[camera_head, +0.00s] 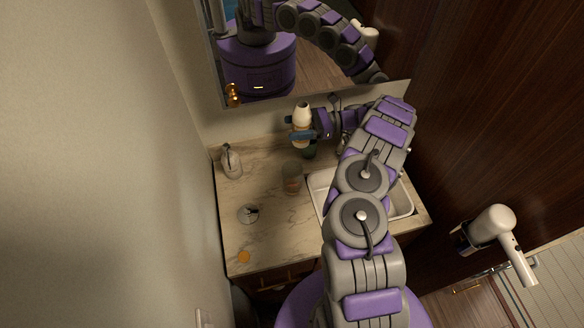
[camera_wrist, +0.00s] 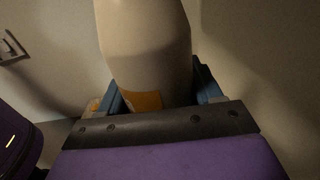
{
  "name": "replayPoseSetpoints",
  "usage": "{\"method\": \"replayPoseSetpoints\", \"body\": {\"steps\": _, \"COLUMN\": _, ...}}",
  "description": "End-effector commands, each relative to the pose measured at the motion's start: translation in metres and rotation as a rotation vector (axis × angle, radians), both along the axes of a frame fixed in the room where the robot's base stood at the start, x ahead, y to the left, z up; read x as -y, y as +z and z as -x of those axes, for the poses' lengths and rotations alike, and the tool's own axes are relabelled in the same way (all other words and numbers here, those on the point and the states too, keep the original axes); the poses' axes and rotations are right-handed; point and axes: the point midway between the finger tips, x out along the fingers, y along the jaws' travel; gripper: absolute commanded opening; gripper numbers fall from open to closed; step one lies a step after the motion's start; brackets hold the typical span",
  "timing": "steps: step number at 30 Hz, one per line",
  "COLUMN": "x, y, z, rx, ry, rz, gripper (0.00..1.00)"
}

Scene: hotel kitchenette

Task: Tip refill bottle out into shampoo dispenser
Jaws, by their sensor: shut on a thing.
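My gripper (camera_head: 296,128) is shut on a cream bottle (camera_head: 302,112), taken to be the refill bottle, above the back of the counter. The bottle stands roughly upright between the blue fingers. In the wrist view the bottle (camera_wrist: 145,40) fills the upper middle, with an orange label low on it; its top is cut off. A dark green thing (camera_head: 309,151) shows partly below the gripper; it may be the shampoo dispenser, but I cannot tell. A pale vessel with a dark top (camera_head: 231,160) stands at the counter's back left, apart from the gripper.
The marble counter (camera_head: 270,225) holds a clear glass (camera_head: 291,178), a small round dish (camera_head: 248,213) and an orange disc (camera_head: 244,257). The sink (camera_head: 402,201) is partly behind my arm. A mirror (camera_head: 300,75) hangs close behind the bottle. A hair dryer (camera_head: 490,225) hangs at right.

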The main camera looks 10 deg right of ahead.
Motion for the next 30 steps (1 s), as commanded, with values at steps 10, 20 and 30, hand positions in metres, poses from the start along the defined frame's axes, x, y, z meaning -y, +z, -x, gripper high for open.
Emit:
{"method": "replayPoseSetpoints", "body": {"steps": 10, "x": -0.002, "y": 0.0, "z": 0.001, "rx": 0.025, "ry": 0.0, "rz": 0.016, "gripper": 0.29}}
{"method": "replayPoseSetpoints", "body": {"steps": 20, "x": -0.003, "y": -0.01, "z": 0.002, "rx": 0.157, "ry": 0.001, "rz": 0.102, "gripper": 0.29}}
{"method": "replayPoseSetpoints", "body": {"steps": 30, "x": -0.005, "y": -0.032, "z": 0.005, "rx": 0.341, "ry": 0.003, "rz": 0.217, "gripper": 0.29}}
